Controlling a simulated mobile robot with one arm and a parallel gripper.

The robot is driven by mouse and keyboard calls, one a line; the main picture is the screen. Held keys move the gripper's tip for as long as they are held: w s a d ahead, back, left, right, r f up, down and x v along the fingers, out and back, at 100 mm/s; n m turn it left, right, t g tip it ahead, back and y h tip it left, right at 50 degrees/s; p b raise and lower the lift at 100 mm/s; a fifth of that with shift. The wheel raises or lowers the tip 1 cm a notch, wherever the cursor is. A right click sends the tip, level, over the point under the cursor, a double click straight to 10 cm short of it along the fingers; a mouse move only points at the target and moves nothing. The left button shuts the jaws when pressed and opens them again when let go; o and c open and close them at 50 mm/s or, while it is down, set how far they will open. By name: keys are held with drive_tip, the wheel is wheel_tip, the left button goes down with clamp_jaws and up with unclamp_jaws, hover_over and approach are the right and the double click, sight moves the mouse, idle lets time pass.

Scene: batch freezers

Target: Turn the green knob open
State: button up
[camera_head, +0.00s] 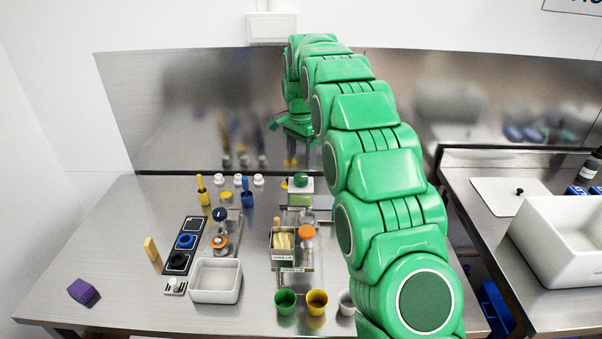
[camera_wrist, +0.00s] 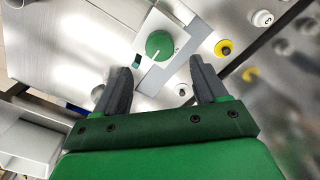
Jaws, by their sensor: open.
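The green knob (camera_head: 301,180) sits on a white housing at the back of the table, at the far end of the middle apparatus. In the head view my gripper (camera_head: 306,150) hangs above the knob, near the metal back wall.
White and yellow round fittings (camera_wrist: 224,48) lie beside the knob. An orange knob (camera_head: 307,232), a white bin (camera_head: 216,281), a blue-knobbed panel (camera_head: 186,242) and several small cups (camera_head: 285,301) stand nearer. A purple block (camera_head: 83,292) lies left; the left table area is mostly clear.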

sight(301, 176)
wheel_tip(301, 176, down, 7)
idle(0.4)
drive_tip(key=c, duration=1.1)
drive_tip(key=shift+o, duration=0.2)
